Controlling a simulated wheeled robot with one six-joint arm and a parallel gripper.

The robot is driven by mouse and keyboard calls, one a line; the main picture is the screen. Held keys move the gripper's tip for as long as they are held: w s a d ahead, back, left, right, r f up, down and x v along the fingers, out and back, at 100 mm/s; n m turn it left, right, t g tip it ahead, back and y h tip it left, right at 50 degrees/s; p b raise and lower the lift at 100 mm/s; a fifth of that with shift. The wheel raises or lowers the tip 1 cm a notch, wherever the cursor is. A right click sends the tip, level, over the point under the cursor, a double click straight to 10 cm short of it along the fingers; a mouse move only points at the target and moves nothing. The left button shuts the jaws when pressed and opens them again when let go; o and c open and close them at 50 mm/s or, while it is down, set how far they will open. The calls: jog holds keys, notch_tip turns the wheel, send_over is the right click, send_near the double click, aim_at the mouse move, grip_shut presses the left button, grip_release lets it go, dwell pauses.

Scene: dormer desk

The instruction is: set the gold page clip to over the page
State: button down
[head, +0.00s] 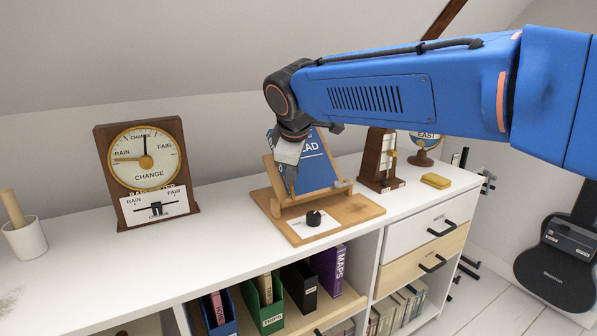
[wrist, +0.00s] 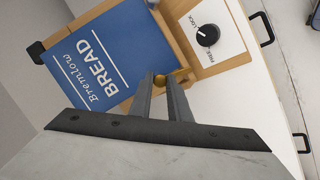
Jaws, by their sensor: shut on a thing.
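A wooden book stand (head: 319,197) holds a blue book (head: 314,160) titled BREAD, which fills the upper left of the wrist view (wrist: 112,60). My gripper (head: 291,188) is in front of the book's left part in the head view. In the wrist view its fingertips (wrist: 160,82) are shut on a small round gold piece, the gold page clip (wrist: 159,79), at the book's lower edge by the stand's ledge. The fingers hide part of the clip, and I cannot tell whether it lies over the page. A black knob (wrist: 207,35) on a FREE/LOCK plate sits on the stand's base.
A barometer-like wooden dial (head: 146,170) stands at left, near a white cup (head: 25,238). The white top (head: 185,262) is clear between dial and stand.

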jog(key=shift+s+a+n+t, duration=0.4)
jog(key=shift+a+n, duration=0.1)
jog(key=shift+n, duration=0.6)
jog(key=c, duration=1.7)
grip_release()
jog(key=shift+o, duration=0.2)
jog(key=a+v, duration=0.1)
jog(key=v, duration=1.6)
jog(key=shift+d, duration=0.25)
jog(key=shift+s+d+r, duration=0.1)
